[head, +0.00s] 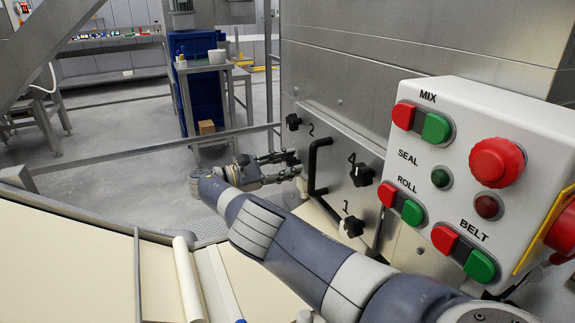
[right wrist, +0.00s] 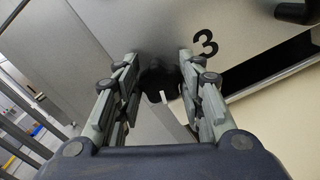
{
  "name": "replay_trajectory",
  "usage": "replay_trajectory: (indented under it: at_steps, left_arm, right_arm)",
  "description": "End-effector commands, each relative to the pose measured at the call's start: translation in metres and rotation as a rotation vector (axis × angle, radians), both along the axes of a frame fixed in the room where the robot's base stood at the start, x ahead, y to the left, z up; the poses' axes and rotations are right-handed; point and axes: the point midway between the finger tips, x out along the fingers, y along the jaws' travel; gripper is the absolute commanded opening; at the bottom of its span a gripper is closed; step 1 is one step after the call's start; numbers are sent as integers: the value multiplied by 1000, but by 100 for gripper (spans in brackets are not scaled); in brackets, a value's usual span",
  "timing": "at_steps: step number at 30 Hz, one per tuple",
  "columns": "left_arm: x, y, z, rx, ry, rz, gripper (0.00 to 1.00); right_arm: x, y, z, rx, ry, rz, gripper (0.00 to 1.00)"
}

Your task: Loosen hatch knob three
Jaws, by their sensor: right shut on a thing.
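The hatch (head: 338,150) is a flat grey metal panel with a black bar handle (head: 314,165) and black star knobs. Knob three (right wrist: 160,82) is black and sits beside the printed "3" in the right wrist view, between my fingers. My right gripper (head: 292,163) reaches the left edge of the hatch in the head view and is shut on this knob. In the right wrist view, the right gripper (right wrist: 158,90) has one finger on each side of the knob. My left gripper is not in view.
Knob two (head: 293,121), knob four (head: 361,174) and knob one (head: 352,226) are on the same hatch. A white control box (head: 470,150) with red and green buttons juts out at the right. A cream belt surface (head: 80,270) lies at lower left.

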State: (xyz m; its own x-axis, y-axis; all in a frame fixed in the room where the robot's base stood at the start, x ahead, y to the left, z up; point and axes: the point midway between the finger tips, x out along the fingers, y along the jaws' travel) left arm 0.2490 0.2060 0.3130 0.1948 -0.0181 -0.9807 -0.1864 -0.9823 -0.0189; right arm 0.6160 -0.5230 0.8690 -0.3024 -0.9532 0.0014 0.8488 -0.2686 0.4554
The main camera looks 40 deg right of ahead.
Motion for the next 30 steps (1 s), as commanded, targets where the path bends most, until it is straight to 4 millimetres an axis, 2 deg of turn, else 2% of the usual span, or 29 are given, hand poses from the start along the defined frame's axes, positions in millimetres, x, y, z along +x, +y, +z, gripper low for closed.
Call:
replay_trajectory:
  at_steps: [4, 5, 6, 7, 20, 30]
  left_arm:
    - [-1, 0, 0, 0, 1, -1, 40]
    - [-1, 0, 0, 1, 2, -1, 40]
    - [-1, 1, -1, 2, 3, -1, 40]
    - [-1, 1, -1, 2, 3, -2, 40]
    - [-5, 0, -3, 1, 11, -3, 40]
    - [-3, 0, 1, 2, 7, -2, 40]
  right_arm:
    - [1, -1, 2, -3, -3, 2, 12]
    - [1, -1, 2, -4, -3, 3, 43]
    - [1, -1, 2, -3, -3, 2, 52]
    - [1, -1, 2, -3, -3, 2, 56]
    - [0, 0, 0, -7, -22, 0, 56]
    - [-1, 0, -1, -91, -288, 0, 56]
